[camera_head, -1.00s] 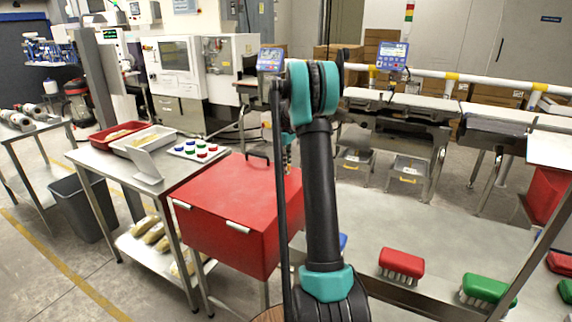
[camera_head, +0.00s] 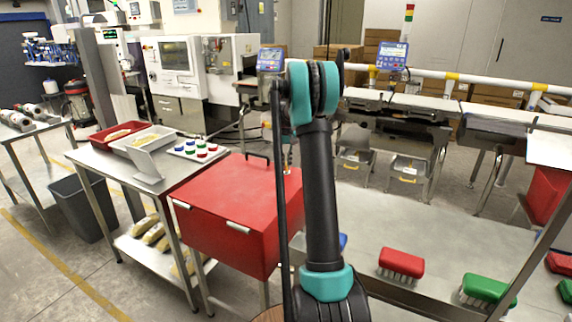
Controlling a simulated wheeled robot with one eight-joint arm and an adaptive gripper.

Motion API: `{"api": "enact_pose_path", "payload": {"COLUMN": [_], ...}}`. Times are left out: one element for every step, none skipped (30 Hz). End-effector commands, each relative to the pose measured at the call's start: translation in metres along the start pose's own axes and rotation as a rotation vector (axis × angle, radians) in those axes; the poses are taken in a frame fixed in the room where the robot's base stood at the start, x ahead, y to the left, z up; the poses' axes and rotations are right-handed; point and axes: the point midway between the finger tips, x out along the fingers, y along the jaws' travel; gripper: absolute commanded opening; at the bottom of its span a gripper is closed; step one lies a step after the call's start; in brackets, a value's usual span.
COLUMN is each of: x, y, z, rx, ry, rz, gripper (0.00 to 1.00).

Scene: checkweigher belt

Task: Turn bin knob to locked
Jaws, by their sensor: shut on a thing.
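The red bin (camera_head: 235,205) stands left of centre, with a black handle on its lid and two pale latches on its front edge. I cannot make out a knob on it. My arm rises in front of the bin's right side and hides that part. My gripper is not in view; the end of my arm is hidden behind my own links, so its contact with the knob cannot be seen.
A steel table (camera_head: 95,158) at left holds a red tray (camera_head: 98,138), a white tray (camera_head: 133,153) and a panel of coloured buttons (camera_head: 197,149). Red (camera_head: 401,263) and green (camera_head: 486,289) brushes lie on the bench at right. Conveyors (camera_head: 415,105) stand behind.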

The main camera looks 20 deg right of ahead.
Motion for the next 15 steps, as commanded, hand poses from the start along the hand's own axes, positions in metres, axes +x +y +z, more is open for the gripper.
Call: {"api": "enact_pose_path", "payload": {"x": [-0.0002, -0.0002, -0.0002, -0.0002, -0.0002, -0.0002, -0.0002, -0.0002, -0.0002, -0.0002, -0.0002, -0.0002, -0.0002, -0.0002, -0.0002], "y": [0.0001, 0.0001, 0.0001, 0.0001, 0.0001, 0.0001, 0.0001, 0.0001, 0.0001, 0.0001, 0.0001, 0.0001, 0.0001, 0.0001, 0.0001], "z": [-0.0003, -0.0003, -0.0003, -0.0003, -0.0003, -0.0003, -0.0003, -0.0003, -0.0003, -0.0003, -0.0003, -0.0004, -0.0004, -0.0004, -0.0004], "rx": [0.043, 0.072, 0.11, 0.138, 0.167, 0.204, 0.232, 0.26, 0.295, 0.322, 0.348, 0.381, 0.405, 0.427, 0.456], "ry": [0.001, 0.001, 0.001, 0.001, 0.001, 0.001, 0.001, 0.001, 0.001, 0.001, 0.001, 0.001, 0.001, 0.001, 0.001], "rz": [0.0, 0.0, 0.0, 0.0, 0.0, 0.0, 0.0, 0.0, 0.0, 0.0, 0.0, 0.0, 0.0, 0.0, 0.0], "gripper": [0.0, 0.0, 0.0, 0.0, 0.0, 0.0, 0.0, 0.0, 0.0, 0.0, 0.0, 0.0, 0.0, 0.0, 0.0]}}
